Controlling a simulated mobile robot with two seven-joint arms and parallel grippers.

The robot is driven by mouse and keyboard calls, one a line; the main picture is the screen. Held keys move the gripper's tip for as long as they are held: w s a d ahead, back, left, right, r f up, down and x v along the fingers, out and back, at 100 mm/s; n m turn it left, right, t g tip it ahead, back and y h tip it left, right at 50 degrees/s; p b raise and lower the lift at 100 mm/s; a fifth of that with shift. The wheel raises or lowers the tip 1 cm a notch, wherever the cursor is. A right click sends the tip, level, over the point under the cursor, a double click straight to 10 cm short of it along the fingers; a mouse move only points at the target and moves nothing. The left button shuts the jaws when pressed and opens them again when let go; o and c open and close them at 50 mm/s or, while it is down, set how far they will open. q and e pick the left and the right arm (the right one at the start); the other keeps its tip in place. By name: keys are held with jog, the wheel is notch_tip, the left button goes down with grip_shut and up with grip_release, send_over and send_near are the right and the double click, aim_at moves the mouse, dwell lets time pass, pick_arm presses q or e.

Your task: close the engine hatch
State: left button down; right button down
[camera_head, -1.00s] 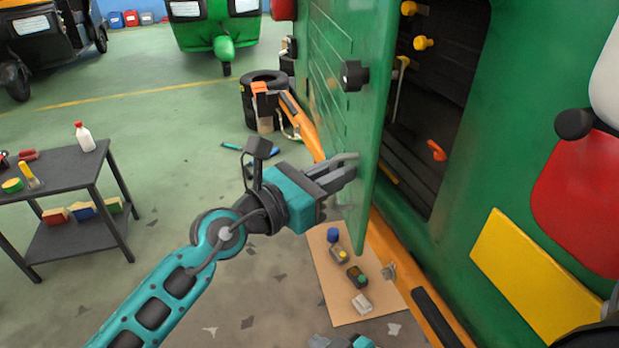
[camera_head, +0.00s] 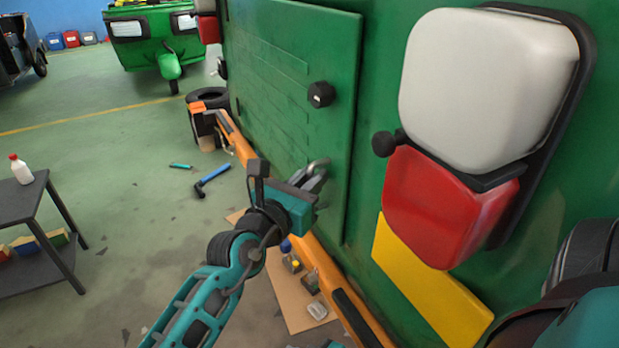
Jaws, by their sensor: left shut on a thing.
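The engine hatch (camera_head: 290,100) is a green panel with louvre slots and a black knob (camera_head: 320,94). It lies against the green vehicle body (camera_head: 385,40), and its right edge shows as a thin dark seam. The engine opening is hidden behind it. My left gripper (camera_head: 318,174) is at the lower part of the hatch, below the knob, and its fingers are shut on the hatch; the exact contact is hard to see. My right gripper is not in view.
A white and red lamp unit (camera_head: 485,95) and a yellow plate (camera_head: 430,285) are right of the hatch. An orange bumper bar (camera_head: 318,262) runs below, beside cardboard (camera_head: 292,312) holding small parts.

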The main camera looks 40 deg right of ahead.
pick_arm(q)
jog(key=shift+s+d+r, duration=0.15)
jog(key=shift+s+d, duration=0.15)
jog(key=c, duration=1.3)
grip_release()
jog(key=shift+s, duration=0.1)
jog(key=v, duration=0.8)
jog(key=w+v, duration=0.1)
jog(key=v, duration=0.4)
jog(key=shift+a+f, duration=0.25)
jog(key=shift+a, duration=0.05)
